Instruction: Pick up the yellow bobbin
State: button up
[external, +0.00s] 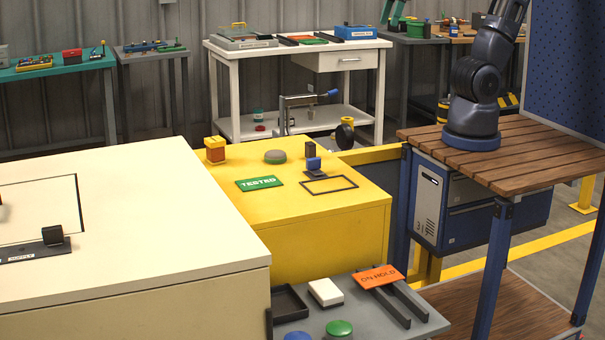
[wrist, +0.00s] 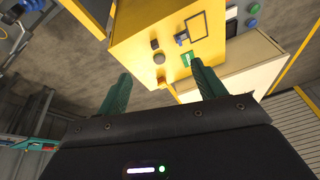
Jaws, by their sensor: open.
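I cannot clearly single out a yellow bobbin. A small yellow-topped piece with an orange-brown body (external: 215,149) stands at the back left corner of the yellow cabinet (external: 330,212); I cannot tell if it is the bobbin. It shows small in the wrist view (wrist: 155,44). A blue-topped piece (external: 313,162) sits on a dark holder by a black outlined frame (external: 329,185).
A grey-green dome (external: 275,156) and a green "TESTED" plate (external: 260,183) are on the yellow cabinet. The cream cabinet (external: 140,280) adjoins it. A grey shelf in front holds a black tray (external: 290,303), a white block (external: 326,292) and an orange "ON HOLD" plate (external: 377,276).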

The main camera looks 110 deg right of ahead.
jog(key=w+d+m, duration=0.2)
jog(key=w+m, duration=0.1)
jog(key=w, duration=0.9)
jog(key=m+g, duration=0.4)
jog(key=m, duration=0.7)
send_over(215, 139)
jog(key=f, duration=2.5)
jog(key=shift+s+a+f, duration=0.2)
jog(key=shift+s+f, duration=0.05)
jog(key=shift+f, duration=0.05)
jog(key=shift+w+d+f, duration=0.15)
jog(key=shift+w+f, duration=0.1)
jog(key=shift+f, duration=0.3)
notch_tip(215, 139, down, 10)
jog(key=shift+f, duration=0.25)
jog(key=c, duration=1.2)
